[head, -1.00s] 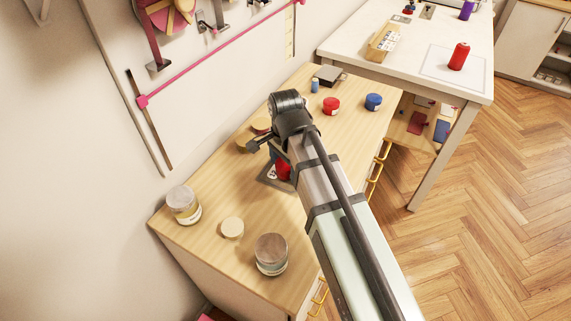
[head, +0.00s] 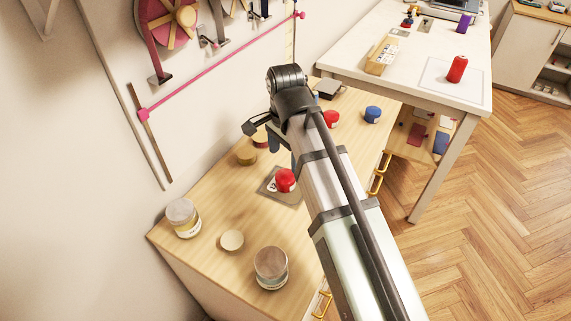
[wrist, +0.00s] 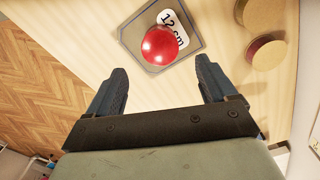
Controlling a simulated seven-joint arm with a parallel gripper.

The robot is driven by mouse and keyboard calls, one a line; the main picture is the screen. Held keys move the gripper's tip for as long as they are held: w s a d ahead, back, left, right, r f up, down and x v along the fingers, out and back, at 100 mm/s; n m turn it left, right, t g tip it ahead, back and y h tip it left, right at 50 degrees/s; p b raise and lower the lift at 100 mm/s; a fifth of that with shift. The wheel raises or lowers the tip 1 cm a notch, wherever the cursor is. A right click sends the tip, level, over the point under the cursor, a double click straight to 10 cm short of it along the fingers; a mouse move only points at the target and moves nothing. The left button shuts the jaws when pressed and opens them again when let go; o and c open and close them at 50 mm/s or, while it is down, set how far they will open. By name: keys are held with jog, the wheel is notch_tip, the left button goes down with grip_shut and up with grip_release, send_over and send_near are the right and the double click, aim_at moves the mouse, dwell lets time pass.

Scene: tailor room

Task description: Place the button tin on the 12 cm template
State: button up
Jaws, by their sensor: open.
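A glossy red round-topped thing, apparently the button tin (head: 285,180), sits on a grey square template (head: 266,187) on the wooden cabinet top. In the wrist view the red tin (wrist: 160,45) partly covers the white "12 cm" label of the template (wrist: 135,42). Its base and its exact contact with the template are hidden from above. My gripper (wrist: 161,74) is open and empty, its fingers apart from the tin. In the head view my arm hides most of the gripper, which is above and behind the template.
Two round wooden-topped pieces (head: 246,156) lie behind the template. Lidded jars (head: 183,217) (head: 271,268) and a pale disc (head: 231,241) stand in front. Another red tin (head: 331,119) and a blue tin (head: 373,115) stand further back. A white table (head: 410,65) adjoins the cabinet.

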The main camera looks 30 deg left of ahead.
jog(key=shift+r, duration=1.5)
